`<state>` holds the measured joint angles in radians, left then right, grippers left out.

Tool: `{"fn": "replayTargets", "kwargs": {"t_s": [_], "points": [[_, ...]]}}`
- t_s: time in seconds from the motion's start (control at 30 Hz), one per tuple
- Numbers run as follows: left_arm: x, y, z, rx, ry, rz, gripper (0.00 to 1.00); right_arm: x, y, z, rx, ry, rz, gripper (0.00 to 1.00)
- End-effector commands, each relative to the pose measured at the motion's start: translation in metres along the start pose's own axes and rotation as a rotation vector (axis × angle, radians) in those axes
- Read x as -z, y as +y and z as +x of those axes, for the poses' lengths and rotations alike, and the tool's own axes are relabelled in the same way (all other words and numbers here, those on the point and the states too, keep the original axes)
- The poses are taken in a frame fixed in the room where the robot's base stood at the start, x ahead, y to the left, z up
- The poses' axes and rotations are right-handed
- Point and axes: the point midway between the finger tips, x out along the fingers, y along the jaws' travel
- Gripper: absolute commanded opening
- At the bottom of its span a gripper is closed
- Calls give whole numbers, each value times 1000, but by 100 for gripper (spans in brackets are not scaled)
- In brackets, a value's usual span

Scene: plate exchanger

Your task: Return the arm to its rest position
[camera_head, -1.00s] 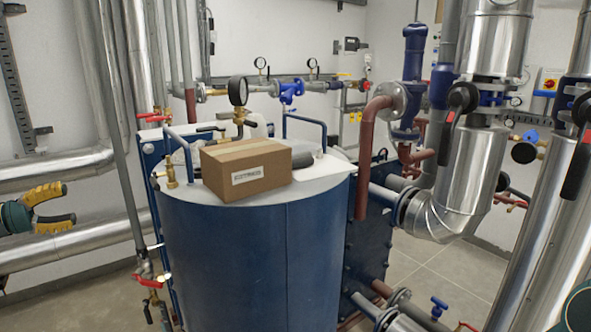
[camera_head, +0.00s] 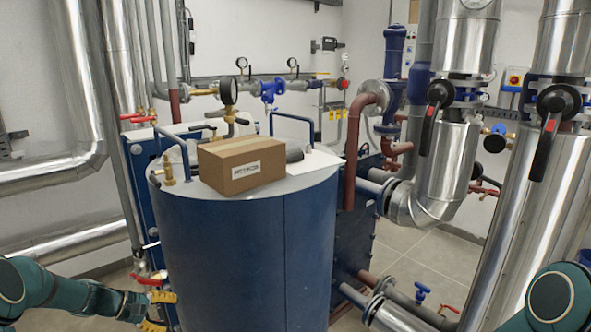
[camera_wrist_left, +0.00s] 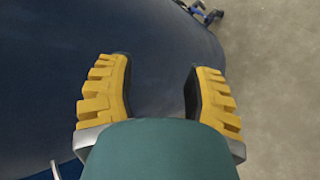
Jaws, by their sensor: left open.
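My left arm (camera_head: 65,292) reaches in from the lower left of the head view, low beside the blue tank (camera_head: 240,260). My left gripper (camera_head: 168,312) has yellow padded fingers, spread apart and empty, near the tank's lower left side. In the left wrist view the gripper (camera_wrist_left: 157,80) is open, with the dark blue tank wall behind the fingers and grey floor at right. Part of my right arm (camera_head: 558,302) shows at the lower right of the head view; its gripper is out of view.
A cardboard box (camera_head: 242,165) sits on the tank top. A red-handled valve (camera_head: 150,279) is just above the left gripper. Silver pipes (camera_head: 50,180) run along the left wall. Thick insulated pipes (camera_head: 560,160) stand at right.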

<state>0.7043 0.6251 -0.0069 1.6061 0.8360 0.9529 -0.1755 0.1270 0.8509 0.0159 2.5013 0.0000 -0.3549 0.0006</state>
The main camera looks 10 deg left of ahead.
Motion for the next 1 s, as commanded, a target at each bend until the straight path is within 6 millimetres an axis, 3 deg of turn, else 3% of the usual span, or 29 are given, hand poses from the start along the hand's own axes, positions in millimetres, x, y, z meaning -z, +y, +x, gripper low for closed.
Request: {"fn": "replayTargets", "kwargs": {"t_s": [0.03,0.2,0.4,0.6,0.7,0.83,1.0], "points": [[-17,-16,31,75,-15,11,52,0,0,0,0,0,1,46],[-75,-81,111,337,-18,125,52,0,0,0,0,0,1,46],[-164,-156,173,576,-29,431,52,0,0,0,0,0,0,46],[-245,-199,194,619,-64,763,52,0,0,0,0,0,1,46],[-272,-208,197,598,-82,868,52,0,0,0,0,0,1,46],[-290,-213,197,575,-96,932,52,0,0,0,0,0,1,46],[-291,-214,197,572,-96,938,52,0,0,0,0,0,1,46]]}}
